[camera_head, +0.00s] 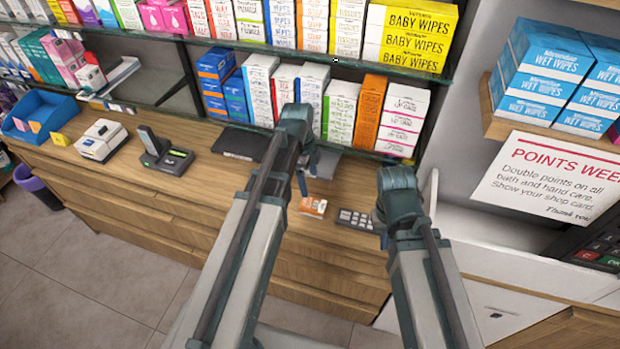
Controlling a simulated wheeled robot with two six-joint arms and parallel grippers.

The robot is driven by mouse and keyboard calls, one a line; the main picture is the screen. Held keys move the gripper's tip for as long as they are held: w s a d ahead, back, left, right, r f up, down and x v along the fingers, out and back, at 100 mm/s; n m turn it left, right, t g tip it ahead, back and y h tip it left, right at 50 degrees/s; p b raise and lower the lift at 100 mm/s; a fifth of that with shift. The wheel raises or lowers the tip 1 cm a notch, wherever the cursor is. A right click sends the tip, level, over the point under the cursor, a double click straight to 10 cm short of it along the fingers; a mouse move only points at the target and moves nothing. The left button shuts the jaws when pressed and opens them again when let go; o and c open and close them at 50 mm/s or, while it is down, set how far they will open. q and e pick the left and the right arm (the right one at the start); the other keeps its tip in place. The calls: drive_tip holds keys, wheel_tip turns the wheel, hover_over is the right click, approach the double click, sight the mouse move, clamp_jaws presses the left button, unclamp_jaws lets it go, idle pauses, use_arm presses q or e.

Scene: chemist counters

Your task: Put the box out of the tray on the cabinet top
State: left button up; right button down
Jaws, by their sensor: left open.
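A small orange-and-white box (313,206) lies on the wooden cabinet top (215,185), near its front edge. My left gripper (306,180) is open just above and behind this box, with a visible gap between them. My right arm ends over the counter to the right, by the keypad; its fingers are hidden behind its own wrist. A blue tray (24,132) stands at the far left of the counter with small items in it. A small yellow piece (60,139) lies in front of the blue tray.
A keypad (356,219) lies right of the box. A dark flat pad (240,143), a phone on its base (165,154) and a white device (101,140) stand to the left. Shelves of boxes rise behind. Bare wood lies between phone and box.

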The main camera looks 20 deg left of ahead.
use_arm(q)
drive_tip(key=s+d+n+y, duration=0.2)
drive_tip(key=s+d+n, duration=1)
drive_tip(key=s+n, duration=0.2)
drive_tip(key=shift+s+n+y, duration=0.2)
drive_tip(key=shift+n+y, duration=0.1)
wheel_tip(320, 180, down, 5)
drive_tip(key=b, duration=0.5)
drive_tip(key=shift+r, duration=0.25)
drive_tip(key=shift+c, duration=0.3)
